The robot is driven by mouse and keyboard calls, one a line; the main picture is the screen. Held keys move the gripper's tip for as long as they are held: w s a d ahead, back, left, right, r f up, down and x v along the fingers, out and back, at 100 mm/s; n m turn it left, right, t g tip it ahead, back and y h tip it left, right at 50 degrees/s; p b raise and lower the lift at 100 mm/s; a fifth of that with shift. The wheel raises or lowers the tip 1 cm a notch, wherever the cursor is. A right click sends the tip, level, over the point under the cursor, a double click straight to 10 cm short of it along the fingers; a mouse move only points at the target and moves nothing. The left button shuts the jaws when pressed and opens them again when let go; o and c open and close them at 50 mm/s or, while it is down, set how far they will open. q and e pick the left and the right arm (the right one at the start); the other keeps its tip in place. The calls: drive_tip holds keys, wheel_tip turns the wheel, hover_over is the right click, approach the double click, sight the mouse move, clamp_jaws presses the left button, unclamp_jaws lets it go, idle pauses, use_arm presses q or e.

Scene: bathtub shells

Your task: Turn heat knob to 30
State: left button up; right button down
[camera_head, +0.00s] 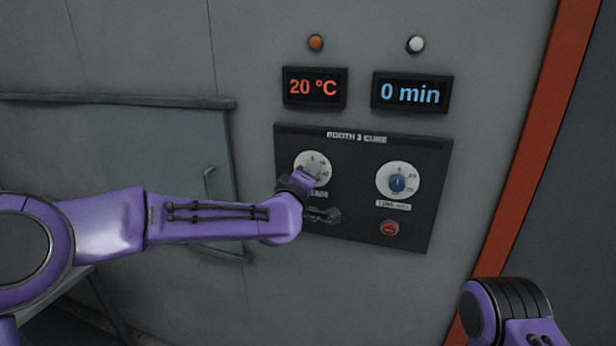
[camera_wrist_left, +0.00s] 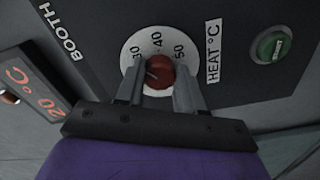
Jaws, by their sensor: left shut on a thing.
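A pale line shows on the knob's left side. My left gripper (camera_wrist_left: 158,84) is shut on the knob, one finger at each side. In the head view the white heat dial (camera_head: 312,158) is partly covered by my left gripper (camera_head: 307,173), which hides the knob. The orange display (camera_head: 314,88) above reads 20 °C. My right arm is at the lower right; its gripper is out of view.
The dark control panel (camera_head: 353,215) also carries a blue time knob (camera_head: 398,183) and a red button (camera_head: 390,228). A green button (camera_wrist_left: 270,45) shows in the wrist view. A blue display (camera_head: 411,92) reads 0 min. A glass door (camera_head: 165,150) with a handle is at left.

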use_arm(q)
drive_tip(key=o, duration=1)
drive_tip(key=shift+o, duration=0.2)
drive_tip(key=b+v, duration=0.4)
drive_tip(key=v, duration=0.6)
drive_tip(key=shift+s, duration=0.3)
